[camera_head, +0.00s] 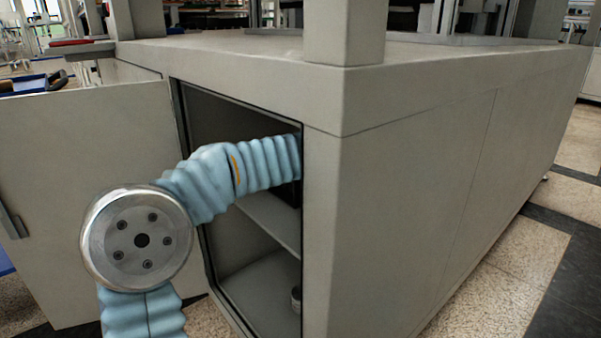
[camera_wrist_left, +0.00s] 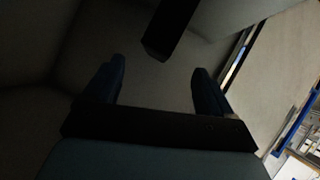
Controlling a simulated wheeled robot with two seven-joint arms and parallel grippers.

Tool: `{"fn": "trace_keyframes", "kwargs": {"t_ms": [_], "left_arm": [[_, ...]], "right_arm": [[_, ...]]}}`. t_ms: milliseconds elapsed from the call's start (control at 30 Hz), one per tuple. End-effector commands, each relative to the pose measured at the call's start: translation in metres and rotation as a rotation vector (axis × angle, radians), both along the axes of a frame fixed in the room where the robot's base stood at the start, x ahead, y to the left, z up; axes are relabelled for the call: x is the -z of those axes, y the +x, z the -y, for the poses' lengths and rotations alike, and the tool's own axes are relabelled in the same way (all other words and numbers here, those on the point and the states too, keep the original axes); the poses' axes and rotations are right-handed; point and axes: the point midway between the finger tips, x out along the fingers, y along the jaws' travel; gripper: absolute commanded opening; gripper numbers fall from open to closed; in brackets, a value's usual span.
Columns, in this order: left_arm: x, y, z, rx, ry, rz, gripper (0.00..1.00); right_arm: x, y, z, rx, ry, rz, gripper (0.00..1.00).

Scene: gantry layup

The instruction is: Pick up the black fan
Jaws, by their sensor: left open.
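My left gripper (camera_wrist_left: 159,66) is open in the left wrist view, with its two dark fingers apart and nothing between them. A black, box-edged object (camera_wrist_left: 172,28) lies just ahead of the fingertips, near the top of that view. It could be the black fan, but the view is too dark to be sure. In the head view my left arm reaches into the open cabinet (camera_head: 340,220), and its gripper is hidden behind the front corner. A dark shape (camera_head: 291,194) shows under the arm at the shelf. My right gripper is in neither view.
The cabinet door (camera_head: 85,180) stands open at the left. A shelf (camera_head: 268,218) crosses the opening below my arm. A small cylindrical item (camera_head: 296,298) stands on the cabinet floor at the right edge of the opening. A blue tray (camera_head: 35,84) is behind the door.

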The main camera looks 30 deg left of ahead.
Motion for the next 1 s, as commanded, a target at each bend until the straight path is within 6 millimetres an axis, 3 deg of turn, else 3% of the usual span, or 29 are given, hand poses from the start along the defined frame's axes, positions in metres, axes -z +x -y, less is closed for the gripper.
{"fn": "trace_keyframes", "kwargs": {"t_ms": [267, 600, 900, 1000], "left_arm": [[0.010, 0.009, -0.013, -0.002, 0.000, -0.002, 0.84], [0.034, 0.029, -0.052, -0.001, 0.000, -0.001, 0.84], [0.037, 0.032, -0.058, 0.001, 0.000, 0.001, 0.84], [0.037, 0.032, -0.058, 0.001, 0.000, 0.001, 0.70]], "right_arm": [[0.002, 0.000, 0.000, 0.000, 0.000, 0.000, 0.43], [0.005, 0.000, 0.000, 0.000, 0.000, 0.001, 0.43], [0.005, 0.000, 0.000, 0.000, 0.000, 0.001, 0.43], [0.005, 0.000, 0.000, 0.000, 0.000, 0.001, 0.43]]}}
